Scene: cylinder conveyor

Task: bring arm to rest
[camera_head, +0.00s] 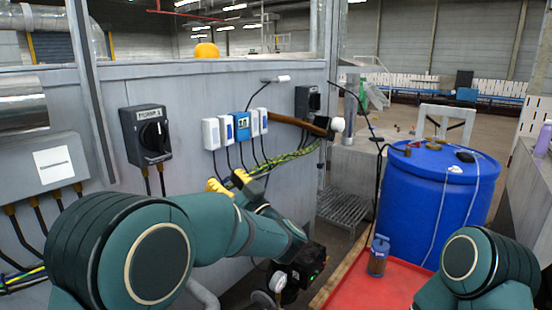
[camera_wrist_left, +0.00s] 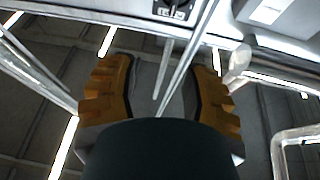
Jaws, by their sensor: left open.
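My left arm reaches in from the left in the head view and folds back at the elbow. Its yellow-fingered gripper (camera_head: 230,182) points up and left, in front of the grey panel wall (camera_head: 215,85). In the left wrist view the two orange-yellow fingers (camera_wrist_left: 164,75) stand well apart. Nothing is between them but the background of ceiling beams and a grey rail. Only the rounded green upper part of my right arm shows at the lower right of the head view. My right gripper is out of view.
A row of white and blue boxes (camera_head: 241,126) with cables and a black rotary switch (camera_head: 147,134) are on the wall near the left gripper. A blue barrel (camera_head: 430,195) stands at right. A small brown-and-blue container (camera_head: 378,257) stands on a red surface (camera_head: 385,290).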

